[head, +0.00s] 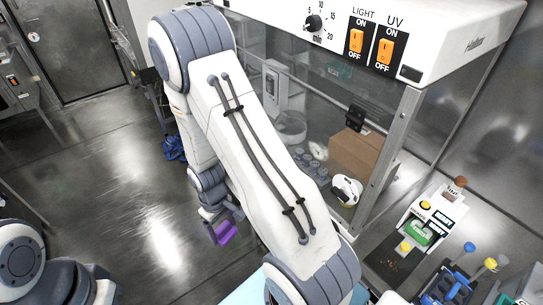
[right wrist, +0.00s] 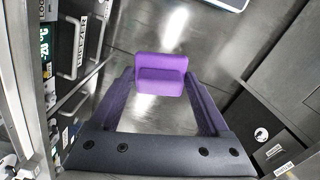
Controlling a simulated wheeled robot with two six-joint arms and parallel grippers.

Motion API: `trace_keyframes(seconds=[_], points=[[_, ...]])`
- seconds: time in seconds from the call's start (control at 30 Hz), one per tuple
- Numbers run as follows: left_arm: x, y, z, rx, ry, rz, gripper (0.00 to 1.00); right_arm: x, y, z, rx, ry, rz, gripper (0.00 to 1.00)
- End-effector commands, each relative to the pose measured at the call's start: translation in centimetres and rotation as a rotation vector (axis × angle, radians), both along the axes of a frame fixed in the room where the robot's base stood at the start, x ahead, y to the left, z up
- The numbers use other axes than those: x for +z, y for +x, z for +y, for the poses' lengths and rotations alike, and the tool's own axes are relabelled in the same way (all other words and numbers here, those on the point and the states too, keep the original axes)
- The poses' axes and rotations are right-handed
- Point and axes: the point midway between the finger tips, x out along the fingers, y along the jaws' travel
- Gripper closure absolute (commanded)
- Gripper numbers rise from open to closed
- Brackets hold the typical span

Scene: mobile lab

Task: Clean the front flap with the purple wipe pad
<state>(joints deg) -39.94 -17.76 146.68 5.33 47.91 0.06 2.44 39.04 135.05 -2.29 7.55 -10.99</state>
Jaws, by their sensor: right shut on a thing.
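The purple wipe pad (right wrist: 162,66) sits between the fingertips of my right gripper (right wrist: 160,80) in the right wrist view. The gripper is shut on it, and shiny floor shows beyond. In the head view the pad (head: 227,232) shows below the gripper (head: 212,222), left of my large right arm, which hides part of the cabinet. The clear front flap (head: 335,92) of the cabinet spans below its white control panel. The pad is apart from the flap. My left gripper is out of view; only part of my left arm shows at lower left.
Behind the flap are a brown box (head: 357,155), a white round item (head: 346,190) and small vials. At right, a bench holds a device with a green screen (head: 419,232) and a blue rack (head: 447,285). Open floor (head: 120,200) lies at left.

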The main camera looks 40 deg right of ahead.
Motion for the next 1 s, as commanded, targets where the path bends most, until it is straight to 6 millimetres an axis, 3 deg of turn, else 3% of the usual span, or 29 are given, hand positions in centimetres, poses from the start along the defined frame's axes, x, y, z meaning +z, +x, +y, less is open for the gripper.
trace_keyframes(seconds=[0.17, 0.23, 0.43, 0.6, 0.7, 0.83, 1.0], points=[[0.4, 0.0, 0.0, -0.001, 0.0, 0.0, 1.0, -0.5, -2.9, -2.5, 0.171, -0.046, 0.168, 0.64], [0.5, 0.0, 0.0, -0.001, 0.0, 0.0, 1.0, -0.4, -4.2, -4.4, 0.271, -0.091, 0.274, 0.64], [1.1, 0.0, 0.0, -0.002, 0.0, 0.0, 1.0, 1.4, -6.0, -12.4, 0.596, -0.363, 0.671, 0.64], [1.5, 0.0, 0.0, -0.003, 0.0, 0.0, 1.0, 4.8, -3.6, -19.4, 0.828, -0.704, 0.926, 0.64], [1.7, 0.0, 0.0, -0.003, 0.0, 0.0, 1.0, 6.7, -1.2, -22.0, 0.92, -0.873, 0.989, 0.64], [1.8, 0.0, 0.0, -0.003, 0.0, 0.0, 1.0, 8.4, 1.4, -23.7, 0.998, -1.026, 1.019, 0.64], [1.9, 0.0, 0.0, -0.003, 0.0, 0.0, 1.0, 9.3, 3.0, -24.5, 1.037, -1.104, 1.022, 0.64]])
